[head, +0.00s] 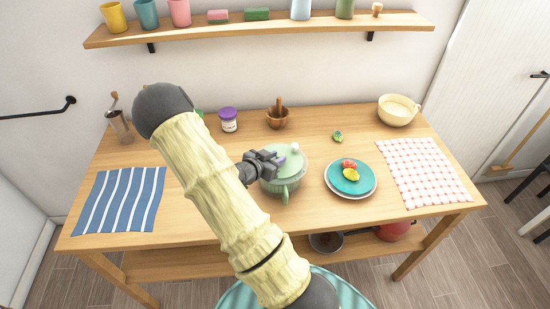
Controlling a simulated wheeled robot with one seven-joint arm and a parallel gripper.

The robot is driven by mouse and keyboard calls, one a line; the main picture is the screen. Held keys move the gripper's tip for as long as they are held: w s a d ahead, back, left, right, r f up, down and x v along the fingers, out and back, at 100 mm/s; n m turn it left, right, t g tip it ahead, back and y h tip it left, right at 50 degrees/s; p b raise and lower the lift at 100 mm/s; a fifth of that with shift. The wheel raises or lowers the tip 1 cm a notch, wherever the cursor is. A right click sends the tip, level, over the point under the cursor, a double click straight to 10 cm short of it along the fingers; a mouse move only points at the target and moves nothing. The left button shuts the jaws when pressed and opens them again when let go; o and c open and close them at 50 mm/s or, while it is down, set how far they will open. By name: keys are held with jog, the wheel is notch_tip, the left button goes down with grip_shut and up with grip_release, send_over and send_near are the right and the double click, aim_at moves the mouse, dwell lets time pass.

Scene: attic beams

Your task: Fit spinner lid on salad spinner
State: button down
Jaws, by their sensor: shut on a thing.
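The pale green spinner lid (289,152), with a small white knob near its far edge, is over the matching salad spinner bowl (270,186) at the middle of the table. My gripper (281,160) reaches in from the left and is shut on the lid near its centre. The fingers hide part of the lid's top. A green handle-like part sticks out at the bowl's front. From this view I cannot tell whether the lid rests flat on the rim or is slightly above it.
A plate with food (351,193) stands close to the right. A wooden mortar (277,118) and a purple-lidded jar (229,126) stand behind. Striped (121,200) and checked (423,172) cloths lie at the sides. A cream bowl (398,111) is at the back right.

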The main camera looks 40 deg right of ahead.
jog(key=c, duration=1.1)
grip_release()
jog(key=shift+o, duration=0.2)
jog(key=shift+a, duration=0.1)
jog(key=b+v, duration=0.1)
jog(key=v, duration=1.6)
